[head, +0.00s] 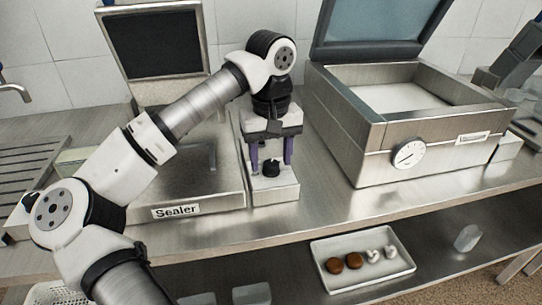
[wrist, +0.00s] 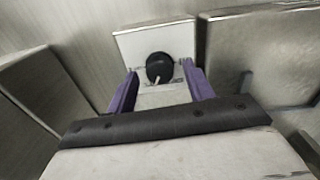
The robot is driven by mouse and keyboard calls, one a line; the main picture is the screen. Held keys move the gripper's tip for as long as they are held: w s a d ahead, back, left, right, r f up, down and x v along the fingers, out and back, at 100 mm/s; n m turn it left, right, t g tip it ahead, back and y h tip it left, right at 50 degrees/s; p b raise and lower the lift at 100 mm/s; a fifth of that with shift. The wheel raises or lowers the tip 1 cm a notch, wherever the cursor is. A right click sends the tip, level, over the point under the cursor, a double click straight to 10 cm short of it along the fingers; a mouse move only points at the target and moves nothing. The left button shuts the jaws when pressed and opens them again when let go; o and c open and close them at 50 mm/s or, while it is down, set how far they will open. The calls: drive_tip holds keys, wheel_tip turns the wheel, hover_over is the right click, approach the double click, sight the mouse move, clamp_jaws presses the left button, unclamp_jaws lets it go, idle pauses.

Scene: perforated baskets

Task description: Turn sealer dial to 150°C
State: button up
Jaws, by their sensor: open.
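The sealer (head: 190,185) is a metal box with a "Sealer" label on its front and a raised dark-panelled lid, left of centre in the head view. Its black round dial (head: 271,168) sits on a narrow light panel (head: 284,191) at the sealer's right. In the wrist view the dial (wrist: 159,67) shows a pale pointer aimed down; the markings around it are too small to read. My gripper (head: 271,164) points down over the panel, open, with one purple finger on each side of the dial. In the wrist view the fingers (wrist: 160,82) look apart from the dial.
A tray (head: 343,279) with brown and white pieces lies on the lower shelf. The counter's front strip (head: 345,209) is clear.

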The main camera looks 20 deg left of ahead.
sight(271, 162)
wheel_tip(271, 162, up, 14)
drive_tip(key=shift+f+p, duration=0.25)
drive_tip(key=shift+p, duration=0.1)
drive_tip(key=shift+s+f, duration=0.1)
idle(0.4)
